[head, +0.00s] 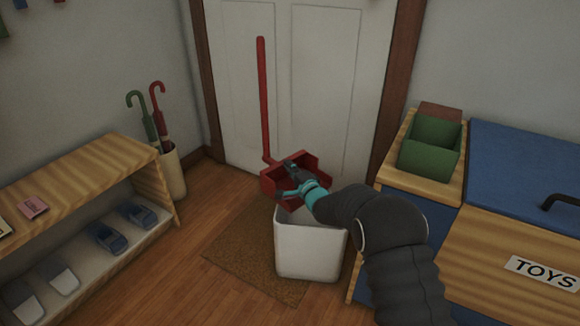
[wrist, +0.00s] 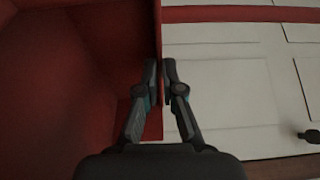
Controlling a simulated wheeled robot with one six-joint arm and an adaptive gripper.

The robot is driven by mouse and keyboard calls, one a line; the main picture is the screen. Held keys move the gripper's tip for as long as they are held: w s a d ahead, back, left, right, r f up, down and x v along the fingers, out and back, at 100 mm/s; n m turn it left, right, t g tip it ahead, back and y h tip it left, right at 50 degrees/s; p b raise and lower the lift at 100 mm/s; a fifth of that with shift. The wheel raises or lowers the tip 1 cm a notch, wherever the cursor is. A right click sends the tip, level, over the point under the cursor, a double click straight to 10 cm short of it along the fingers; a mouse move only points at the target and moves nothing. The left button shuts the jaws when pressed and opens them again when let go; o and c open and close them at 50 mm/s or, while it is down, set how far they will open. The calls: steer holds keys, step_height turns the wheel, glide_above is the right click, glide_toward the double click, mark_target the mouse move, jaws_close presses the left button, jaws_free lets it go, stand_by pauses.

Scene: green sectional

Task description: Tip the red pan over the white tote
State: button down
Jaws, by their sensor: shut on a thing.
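The red pan (head: 311,163) is a dustpan with a long upright red handle (head: 263,95). In the head view it is in front of the white door, above the back part of the white tote (head: 308,253). My gripper (head: 290,178) is at the pan's near side. In the wrist view my gripper (wrist: 165,75) is shut on a thin red wall of the pan (wrist: 80,60), one finger on each side. The pan looks roughly level. The tote stands upright on the floor, its opening partly hidden by the pan and my arm. I cannot see what lies in either.
A brown mat (head: 240,250) lies under the tote. A wooden shoe shelf (head: 90,180) and an umbrella stand (head: 172,170) are at left. A toy chest (head: 520,240) and a green box (head: 428,145) on a wooden top are close at right. The white door (head: 330,60) is behind.

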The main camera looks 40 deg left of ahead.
steer(key=shift+r, duration=0.2)
steer(key=shift+r+p, duration=0.7)
steer(key=shift+r, duration=1.2)
